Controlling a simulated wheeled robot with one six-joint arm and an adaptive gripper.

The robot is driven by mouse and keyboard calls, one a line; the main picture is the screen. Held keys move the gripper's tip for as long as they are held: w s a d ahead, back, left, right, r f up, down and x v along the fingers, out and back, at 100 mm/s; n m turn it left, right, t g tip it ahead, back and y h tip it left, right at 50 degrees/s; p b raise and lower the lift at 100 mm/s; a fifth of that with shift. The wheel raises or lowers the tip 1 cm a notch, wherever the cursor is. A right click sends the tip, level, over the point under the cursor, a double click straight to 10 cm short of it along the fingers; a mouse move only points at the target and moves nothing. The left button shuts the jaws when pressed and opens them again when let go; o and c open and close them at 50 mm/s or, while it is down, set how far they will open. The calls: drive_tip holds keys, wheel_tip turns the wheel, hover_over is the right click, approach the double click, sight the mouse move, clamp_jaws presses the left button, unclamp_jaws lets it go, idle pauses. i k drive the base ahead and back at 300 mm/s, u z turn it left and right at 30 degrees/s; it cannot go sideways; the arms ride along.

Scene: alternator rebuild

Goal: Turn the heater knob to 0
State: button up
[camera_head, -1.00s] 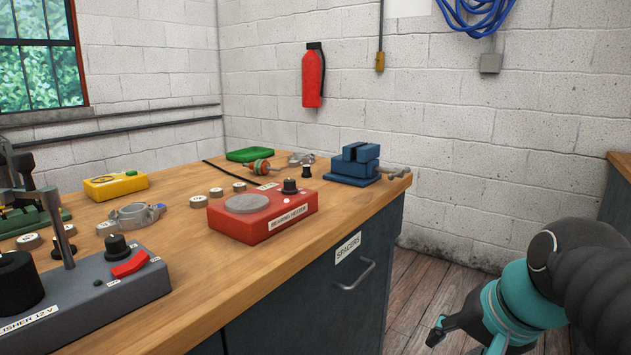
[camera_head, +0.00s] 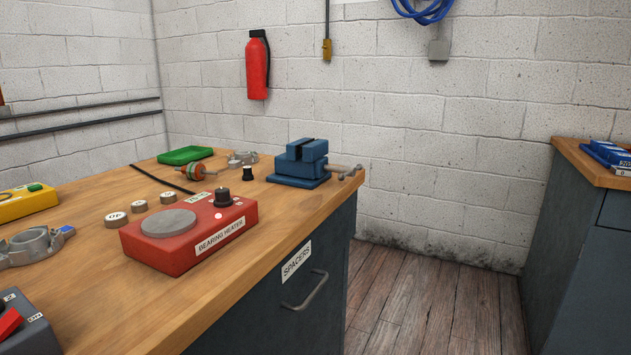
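The red bearing heater (camera_head: 184,248) sits on the wooden bench near its front edge. It has a round grey plate (camera_head: 168,223) on top at the left. Its black knob (camera_head: 222,197) stands at the top right corner, with small white marks around it that are too small to read. A pale light or dot shows beside the knob. My gripper is not in view, so I cannot see whether it is open or shut.
A blue vise (camera_head: 299,164) stands right of the heater at the bench corner. Several labelled round pieces (camera_head: 116,219) lie left of the heater. A yellow box (camera_head: 28,203) and a metal housing (camera_head: 30,246) are further left. The floor (camera_head: 430,295) right of the bench is clear.

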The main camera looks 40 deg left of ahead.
sight(223, 199)
drive_tip(key=z, duration=0.25)
drive_tip(key=k, duration=0.9)
drive_tip(key=u, duration=0.8)
